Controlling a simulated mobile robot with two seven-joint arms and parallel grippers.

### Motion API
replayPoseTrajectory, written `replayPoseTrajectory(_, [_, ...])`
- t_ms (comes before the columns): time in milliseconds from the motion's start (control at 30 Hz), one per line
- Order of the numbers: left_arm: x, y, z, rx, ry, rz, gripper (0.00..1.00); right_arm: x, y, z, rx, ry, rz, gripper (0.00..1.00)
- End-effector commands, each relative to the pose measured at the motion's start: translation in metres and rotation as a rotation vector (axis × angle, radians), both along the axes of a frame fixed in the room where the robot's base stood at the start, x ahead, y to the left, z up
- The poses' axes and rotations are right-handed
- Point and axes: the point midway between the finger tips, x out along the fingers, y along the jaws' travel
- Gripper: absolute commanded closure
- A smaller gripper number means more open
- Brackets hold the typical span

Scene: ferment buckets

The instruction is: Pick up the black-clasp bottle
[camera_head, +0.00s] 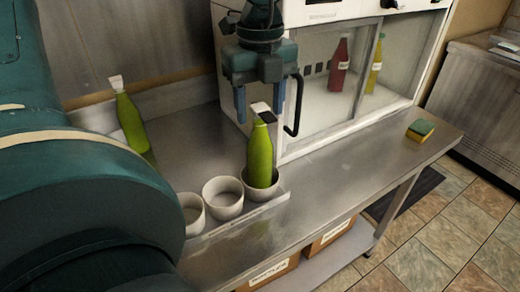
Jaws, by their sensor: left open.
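The black-clasp bottle (260,156) is green and stands upright in the rightmost of the small white buckets (237,203). A dark clasp and a pale stopper show at its top. My left gripper (259,108) is open, pointing down, with its fingers around or just above the bottle's top; I cannot tell the exact depth. Nothing is held. Another green bottle (131,121) with a white top stands at the back left, partly hidden by my arm. My right gripper is not in view.
White buckets (222,198) stand in a row at the counter's front edge. A glass-fronted cabinet (320,95) with red and yellow bottles stands behind, its dark handle (292,115) close to the gripper. A sponge (420,130) lies right; the counter (365,150) between is clear.

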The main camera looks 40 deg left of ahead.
Motion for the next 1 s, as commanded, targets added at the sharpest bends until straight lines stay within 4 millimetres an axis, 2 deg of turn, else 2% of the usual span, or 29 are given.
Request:
replayPoseTrajectory(100, [0.0,0.0,-0.018,-0.002,0.003,0.0,0.46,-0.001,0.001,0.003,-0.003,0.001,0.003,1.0])
replayPoseTrajectory(200, [0.0,0.001,-0.027,-0.001,0.001,0.0,0.46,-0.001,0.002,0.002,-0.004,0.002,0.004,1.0])
replayPoseTrajectory(467, [0.0,0.0,-0.029,-0.001,-0.002,0.001,0.46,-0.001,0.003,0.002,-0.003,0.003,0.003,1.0])
replayPoseTrajectory(1000, [0.0,0.001,-0.029,0.0,-0.001,0.001,0.91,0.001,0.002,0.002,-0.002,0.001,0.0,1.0])
